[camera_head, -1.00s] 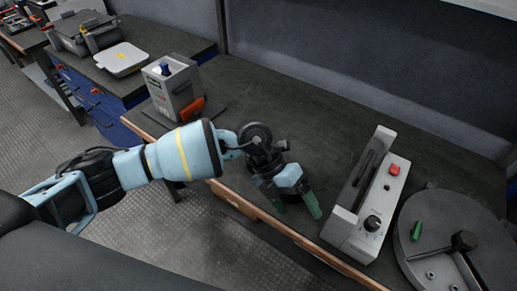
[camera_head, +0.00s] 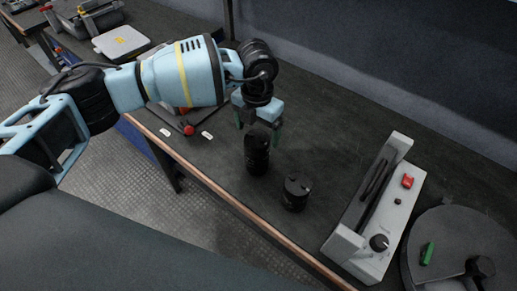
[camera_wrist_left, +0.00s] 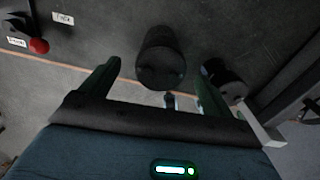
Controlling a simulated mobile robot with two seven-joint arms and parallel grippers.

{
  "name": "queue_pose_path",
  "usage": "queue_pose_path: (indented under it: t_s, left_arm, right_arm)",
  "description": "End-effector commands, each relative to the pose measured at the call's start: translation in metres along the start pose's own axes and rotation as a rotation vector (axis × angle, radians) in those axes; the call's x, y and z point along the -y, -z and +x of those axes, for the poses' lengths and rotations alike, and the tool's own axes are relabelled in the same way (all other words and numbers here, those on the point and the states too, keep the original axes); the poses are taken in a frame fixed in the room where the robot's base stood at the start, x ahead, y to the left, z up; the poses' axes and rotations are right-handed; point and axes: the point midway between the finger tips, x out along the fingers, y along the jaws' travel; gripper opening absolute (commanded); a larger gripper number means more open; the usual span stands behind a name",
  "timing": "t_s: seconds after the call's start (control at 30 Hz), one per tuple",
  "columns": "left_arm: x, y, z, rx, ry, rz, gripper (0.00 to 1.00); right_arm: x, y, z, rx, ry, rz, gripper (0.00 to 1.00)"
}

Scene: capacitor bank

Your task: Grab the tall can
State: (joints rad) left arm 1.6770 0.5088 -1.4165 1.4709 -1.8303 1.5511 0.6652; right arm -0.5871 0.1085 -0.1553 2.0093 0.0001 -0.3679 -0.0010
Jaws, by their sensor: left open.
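The tall can (camera_head: 257,158) is a black cylinder standing upright on the dark bench. A shorter black can (camera_head: 295,194) stands to its right and nearer the bench's front edge. My left gripper (camera_head: 258,134) is open and empty, just behind the tall can's top in the head view, with its green fingers pointing down. In the left wrist view the tall can (camera_wrist_left: 160,58) shows between and ahead of the two open fingers (camera_wrist_left: 157,69), apparently not touching them. The shorter can (camera_wrist_left: 226,84) is just beyond the right finger there. My right gripper is not in view.
A grey instrument (camera_head: 372,215) with a red button and black knob stands right of the cans. A round grey plate (camera_head: 450,225) lies at the far right. A red knob (camera_head: 188,130) and white labels are left of the cans. The bench behind the cans is clear.

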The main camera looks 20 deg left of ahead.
Motion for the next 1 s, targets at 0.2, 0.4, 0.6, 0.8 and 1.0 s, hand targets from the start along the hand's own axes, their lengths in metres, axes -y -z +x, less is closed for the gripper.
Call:
queue_pose_path:
  t_s: [0.2, 0.4, 0.6, 0.8, 1.0]
  left_arm:
    - [0.0, 0.001, 0.02, -0.004, 0.0, 0.0, 0.88]
    - [0.0, 0.0, 0.026, 0.0, 0.001, 0.001, 0.88]
    - [0.001, 0.003, 0.047, -0.004, 0.0, 0.001, 0.88]
    - [0.001, 0.004, 0.073, -0.003, 0.001, -0.001, 0.88]
    - [0.001, 0.003, 0.078, -0.001, 0.001, 0.0, 0.88]
  right_arm:
    - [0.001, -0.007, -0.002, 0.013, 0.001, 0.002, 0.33]
    - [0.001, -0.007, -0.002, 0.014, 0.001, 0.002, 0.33]
    - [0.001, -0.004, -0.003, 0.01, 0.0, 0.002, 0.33]
    - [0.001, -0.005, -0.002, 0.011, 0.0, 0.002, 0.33]
    - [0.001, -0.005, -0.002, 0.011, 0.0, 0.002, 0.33]
